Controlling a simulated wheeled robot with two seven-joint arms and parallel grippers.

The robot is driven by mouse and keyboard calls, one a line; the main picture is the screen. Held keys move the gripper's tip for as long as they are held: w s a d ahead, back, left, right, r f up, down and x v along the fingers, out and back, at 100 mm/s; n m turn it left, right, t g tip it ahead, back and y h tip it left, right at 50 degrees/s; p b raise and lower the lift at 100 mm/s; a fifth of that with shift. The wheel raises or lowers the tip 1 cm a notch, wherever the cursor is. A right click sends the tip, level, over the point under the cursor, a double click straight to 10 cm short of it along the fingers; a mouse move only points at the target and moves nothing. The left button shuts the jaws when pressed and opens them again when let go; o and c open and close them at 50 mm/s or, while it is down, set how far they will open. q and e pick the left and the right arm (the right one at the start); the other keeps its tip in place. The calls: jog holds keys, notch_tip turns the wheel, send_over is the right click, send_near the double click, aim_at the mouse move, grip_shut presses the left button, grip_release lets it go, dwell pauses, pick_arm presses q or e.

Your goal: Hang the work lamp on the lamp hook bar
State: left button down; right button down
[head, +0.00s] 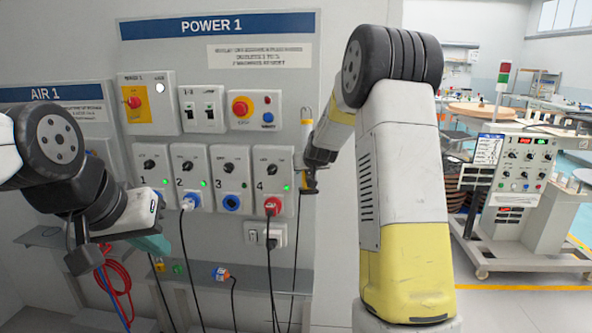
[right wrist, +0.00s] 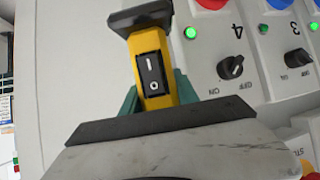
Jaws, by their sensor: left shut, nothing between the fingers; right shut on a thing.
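The work lamp (head: 306,116) is upright in front of the right edge of the POWER 1 panel in the head view, with a pale tube above and a yellow and black handle below. My right gripper (right wrist: 159,88) is shut on its yellow handle (right wrist: 152,42), which has a black I/O switch, in the right wrist view. In the head view my right forearm partly hides the lamp and this gripper. I cannot make out the lamp hook bar, nor whether the lamp touches it. My left gripper (head: 152,244) is shut and empty at the lower left.
The POWER 1 panel (head: 262,85) carries switch boxes and a row of numbered outlets (head: 231,172) with plugs and hanging cables. A grey shelf (head: 255,279) runs below. Red hose (head: 118,290) hangs at the AIR 1 panel. A control cart (head: 515,185) stands at the right.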

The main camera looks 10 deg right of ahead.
jog(key=c, duration=0.8)
grip_release()
jog(key=shift+c, duration=0.2)
jog(key=shift+a+f, duration=0.1)
jog(key=shift+s, duration=0.1)
jog(key=v, duration=0.7)
jog(key=shift+s+r, duration=0.25)
jog(key=shift+r, duration=0.1)
jog(key=s+a+r+g+y, duration=0.1)
jog(key=s+a+g, duration=0.1)
jog(key=s, duration=1.7)
jog(key=s+a+r+g+y, duration=0.1)
jog(key=s+a+g, duration=0.1)
jog(key=s, duration=1.7)
jog(key=shift+s+a+r+n+g, duration=0.2)
jog(key=shift+a+n+g, duration=0.2)
jog(key=shift+a, duration=0.45)
